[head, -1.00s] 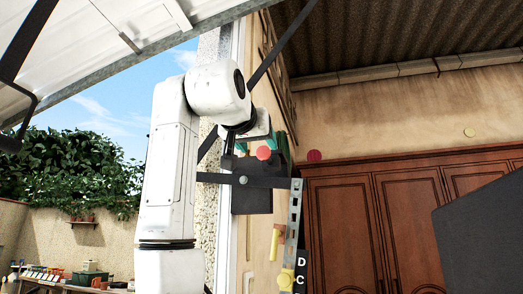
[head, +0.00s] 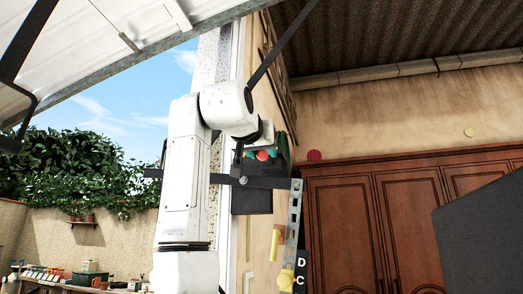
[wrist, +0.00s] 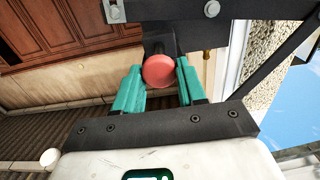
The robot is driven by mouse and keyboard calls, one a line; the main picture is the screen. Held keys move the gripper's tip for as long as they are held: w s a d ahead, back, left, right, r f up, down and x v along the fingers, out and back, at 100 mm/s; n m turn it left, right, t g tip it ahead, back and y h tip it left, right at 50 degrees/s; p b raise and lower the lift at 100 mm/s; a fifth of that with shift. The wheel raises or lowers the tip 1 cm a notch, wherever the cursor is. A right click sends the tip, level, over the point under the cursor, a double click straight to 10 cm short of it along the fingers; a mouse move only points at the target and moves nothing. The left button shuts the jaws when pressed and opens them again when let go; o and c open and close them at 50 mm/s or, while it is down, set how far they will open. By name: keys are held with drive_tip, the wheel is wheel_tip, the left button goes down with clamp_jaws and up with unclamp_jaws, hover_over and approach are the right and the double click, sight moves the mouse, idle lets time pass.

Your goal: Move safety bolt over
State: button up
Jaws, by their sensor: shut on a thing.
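The safety bolt's round red knob (head: 262,155) is at the dark plate (head: 252,203) beside the door frame. The teal fingers of my gripper (head: 262,153) are on either side of it. In the wrist view, the red knob (wrist: 158,71) sits between the two teal fingers (wrist: 158,88), and my gripper is shut on it. A dark shaft behind the knob is partly hidden by it. A dark horizontal bar (head: 270,183) crosses the plate below the knob, partly hidden by my arm.
A perforated metal strip (head: 294,215) stands right of the plate, with a yellow handle (head: 275,243), a yellow knob (head: 286,280) and letters D and C nearby. A second red disc (head: 314,155) is on the wall. Brown cabinets (head: 400,220) stand right; the tilted door panel (head: 110,45) is overhead.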

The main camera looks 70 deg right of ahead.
clamp_jaws()
drive_tip(key=d+p, duration=0.1)
drive_tip(key=d, duration=0.1)
drive_tip(key=d+p, duration=0.1)
drive_tip(key=d, duration=0.1)
drive_tip(key=shift+w+r+p, duration=0.1)
drive_tip(key=shift+w+p, duration=0.15)
drive_tip(key=shift+p, duration=0.05)
drive_tip(key=o, duration=0.6)
unclamp_jaws()
drive_tip(key=shift+d, duration=0.1)
